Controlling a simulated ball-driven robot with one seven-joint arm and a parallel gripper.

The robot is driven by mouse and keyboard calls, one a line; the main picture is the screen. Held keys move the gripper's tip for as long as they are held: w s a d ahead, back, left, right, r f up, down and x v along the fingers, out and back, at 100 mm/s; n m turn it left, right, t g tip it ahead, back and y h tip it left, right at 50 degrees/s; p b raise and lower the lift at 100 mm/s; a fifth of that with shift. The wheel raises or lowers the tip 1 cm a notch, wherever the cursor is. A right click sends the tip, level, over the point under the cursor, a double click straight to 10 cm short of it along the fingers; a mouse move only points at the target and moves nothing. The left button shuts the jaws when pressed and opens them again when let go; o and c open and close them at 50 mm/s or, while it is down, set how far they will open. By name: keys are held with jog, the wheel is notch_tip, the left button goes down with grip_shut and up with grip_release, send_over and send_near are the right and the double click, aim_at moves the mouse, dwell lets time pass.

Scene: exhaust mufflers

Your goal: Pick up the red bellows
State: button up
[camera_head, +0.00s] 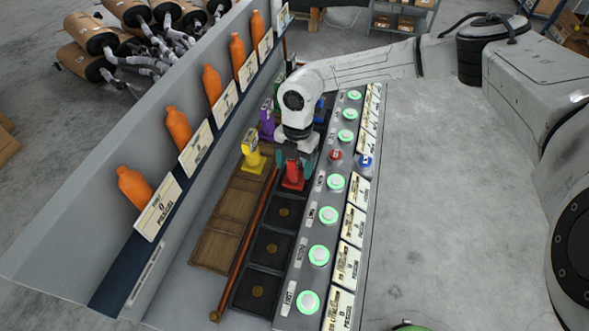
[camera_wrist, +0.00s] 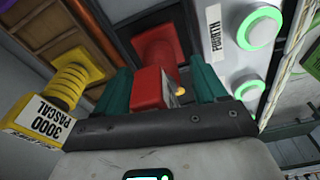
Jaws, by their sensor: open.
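The red bellows (camera_head: 293,177) stands on a dark square pad in the row beside the button panel. In the wrist view the red bellows (camera_wrist: 152,88) has a boxy red top and a wider red base behind it. My gripper (camera_head: 294,160) is over it, pointing down. In the wrist view the two teal fingers of my gripper (camera_wrist: 160,80) are apart, one on each side of the red top. I cannot tell whether either finger touches it. My wrist hides part of the bellows in the head view.
A yellow bellows (camera_head: 251,152) stands close on the left, labelled 3000 PASCAL in the wrist view (camera_wrist: 62,92). A purple bellows (camera_head: 267,122) and a blue one (camera_head: 320,108) are behind. Green-lit buttons (camera_head: 328,215) line the right. A copper rod (camera_head: 246,245) runs left of empty pads (camera_head: 274,247).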

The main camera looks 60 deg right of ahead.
jog(key=shift+f, duration=0.1)
grip_shut()
dwell(0.7)
